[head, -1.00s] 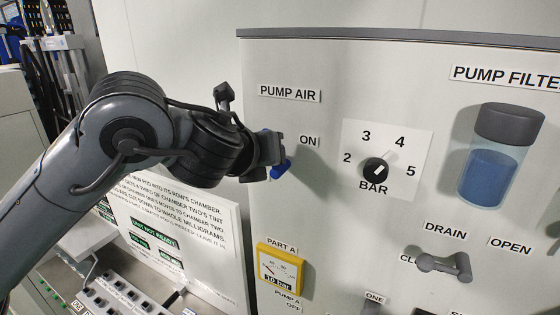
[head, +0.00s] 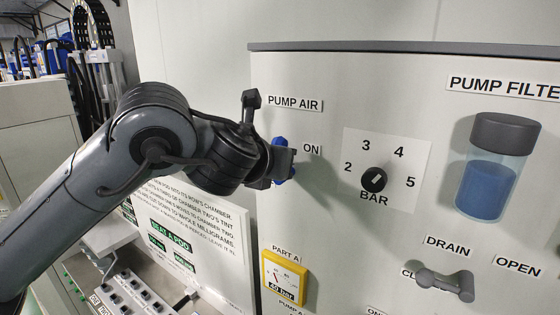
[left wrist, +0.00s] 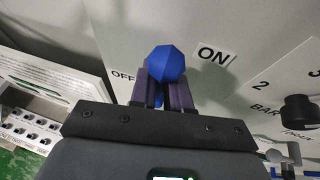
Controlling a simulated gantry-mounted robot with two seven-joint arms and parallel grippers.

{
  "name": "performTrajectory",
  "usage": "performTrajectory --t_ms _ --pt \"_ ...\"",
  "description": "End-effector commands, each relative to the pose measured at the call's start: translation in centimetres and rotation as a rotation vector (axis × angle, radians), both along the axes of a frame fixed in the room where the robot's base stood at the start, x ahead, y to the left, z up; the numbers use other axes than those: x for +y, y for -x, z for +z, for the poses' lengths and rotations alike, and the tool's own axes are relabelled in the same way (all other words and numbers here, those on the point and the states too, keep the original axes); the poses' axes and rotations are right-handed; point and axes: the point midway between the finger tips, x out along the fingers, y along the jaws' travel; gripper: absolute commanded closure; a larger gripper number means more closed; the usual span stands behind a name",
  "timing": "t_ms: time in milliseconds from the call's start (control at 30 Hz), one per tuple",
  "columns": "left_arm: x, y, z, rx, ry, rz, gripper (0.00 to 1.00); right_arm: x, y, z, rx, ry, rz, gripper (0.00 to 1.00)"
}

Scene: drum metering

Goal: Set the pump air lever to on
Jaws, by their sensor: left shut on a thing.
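The blue pump air lever (head: 279,146) is on the pale panel, under the PUMP AIR label (head: 295,103) and left of the ON label (head: 312,149). My left gripper (head: 282,162) is shut on it and hides its middle; blue shows above and below the fingers. In the left wrist view the lever's faceted blue end (left wrist: 166,63) sits between the two fingers (left wrist: 164,92). The OFF label (left wrist: 123,76) is to its left and the ON label (left wrist: 215,54) to its right. The lever's exact angle is hard to tell. My right gripper is not in view.
A black BAR dial (head: 374,180) is right of the lever. A yellow-framed gauge (head: 285,277) is below. The pump filter (head: 493,170) and grey drain handle (head: 445,285) are farther right. A sign board (head: 190,235) stands behind my left arm.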

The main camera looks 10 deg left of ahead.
Motion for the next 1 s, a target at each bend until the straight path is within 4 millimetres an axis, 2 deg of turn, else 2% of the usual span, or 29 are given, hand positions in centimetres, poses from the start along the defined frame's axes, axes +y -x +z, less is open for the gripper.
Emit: performTrajectory --t_ms 33,67,200,467,633,767,1000 --pt "0.0 0.1 0.8 -0.013 0.01 0.001 1.0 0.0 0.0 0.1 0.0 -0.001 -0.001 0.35" --pt "0.0 0.1 0.8 -0.013 0.01 0.001 0.81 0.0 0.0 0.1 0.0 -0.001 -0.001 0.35" --pt "0.0 0.1 0.8 -0.012 0.009 0.0 0.62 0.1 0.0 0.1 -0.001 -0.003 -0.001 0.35" --pt "-0.1 0.1 0.4 -0.005 0.005 -0.001 0.62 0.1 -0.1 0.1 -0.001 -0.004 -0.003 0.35" --pt "0.1 0.8 0.5 -0.006 0.004 -0.003 0.62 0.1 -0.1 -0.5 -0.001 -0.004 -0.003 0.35" --pt "0.5 2.3 1.0 -0.007 0.003 -0.003 0.62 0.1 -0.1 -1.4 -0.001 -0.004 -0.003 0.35" --pt "1.7 6.2 2.9 -0.013 0.003 -0.002 0.62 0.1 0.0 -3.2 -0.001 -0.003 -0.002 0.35"
